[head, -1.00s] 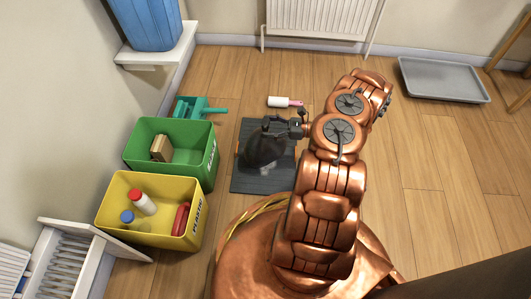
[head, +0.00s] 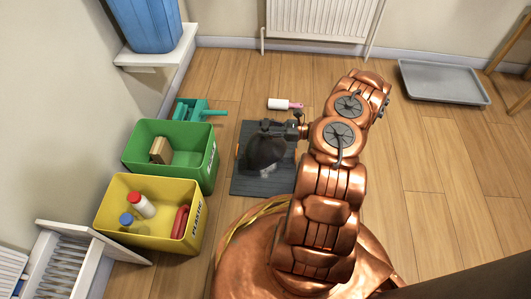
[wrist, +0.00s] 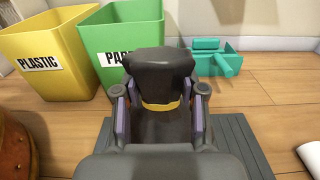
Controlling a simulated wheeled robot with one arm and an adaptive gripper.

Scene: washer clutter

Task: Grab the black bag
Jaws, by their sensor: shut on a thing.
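The black bag (head: 266,152) is over the dark grey mat (head: 262,186) in the head view. In the wrist view the bag (wrist: 158,75) fills the space between the fingers, with a yellow band low on its near side. My gripper (head: 282,130) comes in from the right at the bag's upper part. In the wrist view my gripper (wrist: 158,112) has its purple-lined fingers on both sides of the bag, shut on it. The bag's underside is hidden, so I cannot tell whether it touches the mat.
A green bin (head: 211,165) and a yellow bin (head: 148,242) with bottles stand left of the mat. A teal dustpan (head: 190,108) and a lint roller (head: 279,104) lie behind. A grey tray (head: 444,80) is at the far right.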

